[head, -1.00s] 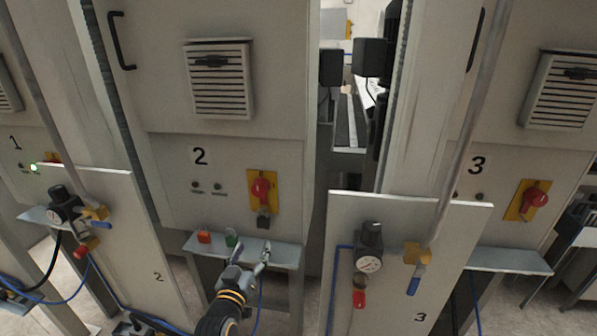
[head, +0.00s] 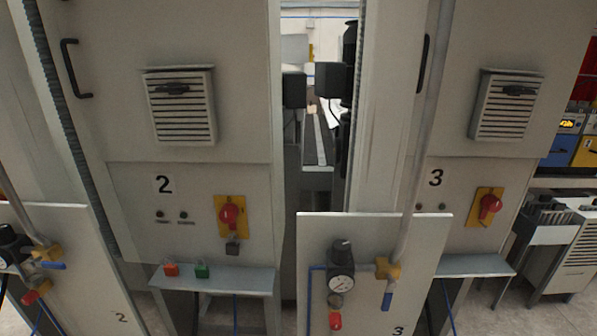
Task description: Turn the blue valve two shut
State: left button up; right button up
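The blue valve two is on the low panel (head: 75,240) marked 2 at the left edge. It has a yellow body (head: 45,252) at the foot of a grey pipe and a blue handle (head: 52,266). The handle lies roughly level, across the line of the pipe. Neither of my grippers shows in the head view now.
Panel 3 (head: 420,240) carries a similar yellow valve (head: 385,268) with its blue handle (head: 387,298) hanging down. A shelf (head: 225,280) under cabinet 2 holds a red padlock (head: 171,269) and a green padlock (head: 202,270). A narrow gap separates the cabinets.

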aim_at(31, 264)
jog(key=u, duration=1.6)
